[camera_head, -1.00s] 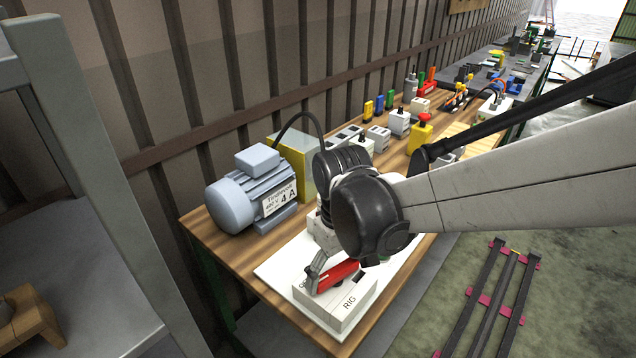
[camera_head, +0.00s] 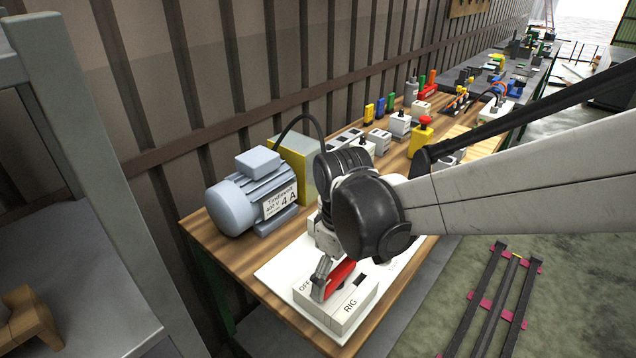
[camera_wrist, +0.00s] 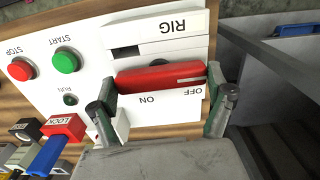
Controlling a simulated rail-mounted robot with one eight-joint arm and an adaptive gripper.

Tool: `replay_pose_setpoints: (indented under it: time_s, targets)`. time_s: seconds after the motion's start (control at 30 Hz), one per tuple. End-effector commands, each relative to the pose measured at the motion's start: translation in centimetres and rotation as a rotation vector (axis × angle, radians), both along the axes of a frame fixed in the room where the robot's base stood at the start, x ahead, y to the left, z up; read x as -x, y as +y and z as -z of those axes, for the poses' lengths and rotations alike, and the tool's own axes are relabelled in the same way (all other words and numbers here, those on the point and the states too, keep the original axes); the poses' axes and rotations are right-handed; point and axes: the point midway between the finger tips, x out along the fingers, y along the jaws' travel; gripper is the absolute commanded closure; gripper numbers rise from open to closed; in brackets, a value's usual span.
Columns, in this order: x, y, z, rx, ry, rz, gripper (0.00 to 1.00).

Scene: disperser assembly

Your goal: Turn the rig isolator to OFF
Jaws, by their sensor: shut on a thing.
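The rig isolator is a white box marked RIG (camera_head: 350,306) at the near end of the bench; it also shows in the wrist view (camera_wrist: 165,50). Its red handle (camera_wrist: 150,78) lies across the box, with a white line on its right end in the wrist view. The ON and OFF labels sit just below the handle there, OFF near the white-line end. My gripper (camera_wrist: 162,80) is shut on the handle, one finger at each end. In the head view the handle (camera_head: 341,278) lies diagonally, and my wrist partly hides the panel.
A white panel (camera_wrist: 40,85) bears the isolator, a red STOP button (camera_wrist: 20,69) and a green START button (camera_wrist: 66,60). A red LOCK piece (camera_wrist: 63,127) lies near my left finger. A grey motor (camera_head: 250,195) stands left of my arm.

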Motion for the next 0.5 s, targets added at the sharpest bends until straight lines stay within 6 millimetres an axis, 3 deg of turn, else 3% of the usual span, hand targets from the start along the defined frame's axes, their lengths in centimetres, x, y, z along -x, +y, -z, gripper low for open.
replay_pose_setpoints:
  time_s: [0.03,0.13,0.5]
  targets:
    - [-0.01,0.01,0.00,0.000,0.000,-0.002,0.13]
    - [-0.01,0.01,0.00,0.000,0.000,-0.001,0.00]
    - [0.01,0.00,-0.39,0.000,0.000,0.000,0.00]
